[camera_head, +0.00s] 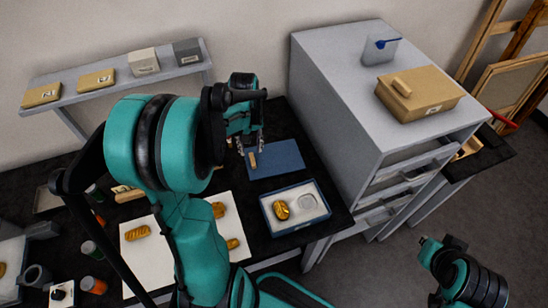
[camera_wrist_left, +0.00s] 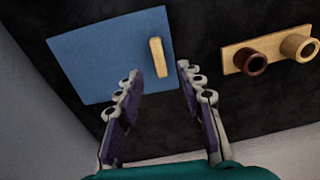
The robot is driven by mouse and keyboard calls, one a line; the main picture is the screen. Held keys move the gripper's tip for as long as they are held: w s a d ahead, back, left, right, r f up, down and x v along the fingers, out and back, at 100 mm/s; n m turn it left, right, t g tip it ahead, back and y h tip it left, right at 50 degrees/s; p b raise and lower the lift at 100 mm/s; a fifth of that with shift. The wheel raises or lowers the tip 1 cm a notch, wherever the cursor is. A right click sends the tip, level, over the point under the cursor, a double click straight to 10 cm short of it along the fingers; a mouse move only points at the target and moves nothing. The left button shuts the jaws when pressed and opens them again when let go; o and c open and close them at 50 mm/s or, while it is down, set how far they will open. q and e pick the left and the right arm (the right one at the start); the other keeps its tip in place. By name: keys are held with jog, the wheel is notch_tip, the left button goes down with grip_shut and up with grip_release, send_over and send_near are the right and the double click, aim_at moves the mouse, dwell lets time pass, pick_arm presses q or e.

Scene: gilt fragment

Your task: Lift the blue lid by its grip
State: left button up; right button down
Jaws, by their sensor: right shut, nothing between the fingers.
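The blue lid (camera_head: 280,160) is a flat blue board lying on the dark table; it also shows in the left wrist view (camera_wrist_left: 95,55). Its grip is a small wooden bar (camera_head: 252,160), standing near one edge of the lid in the left wrist view (camera_wrist_left: 157,57). My left gripper (camera_wrist_left: 160,72) is open and empty, with the grip just beyond and between its fingertips in that view. In the head view the left gripper (camera_head: 247,142) is at the lid's far left corner. Part of my right arm shows at the lower right, but no right fingers are visible.
An open blue-rimmed box (camera_head: 289,228) with a gold piece (camera_head: 281,209) stands in front of the lid. A wooden holder with round cups (camera_wrist_left: 238,60) lies beside the lid. A grey drawer cabinet (camera_head: 340,90) rises to the right. A white sheet (camera_head: 185,260) bears gold pieces.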

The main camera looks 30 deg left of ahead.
aim_at(252, 159)
pick_arm(q)
jog(key=shift+s+f, duration=0.1)
jog(key=shift+f, duration=0.35)
notch_tip(252, 159, down, 5)
jog(key=shift+d+r+b, duration=0.1)
jog(key=shift+d+b, duration=0.05)
jog(key=shift+b, duration=1.05)
jog(key=shift+c, duration=0.3)
jog(key=shift+r, duration=0.1)
grip_shut()
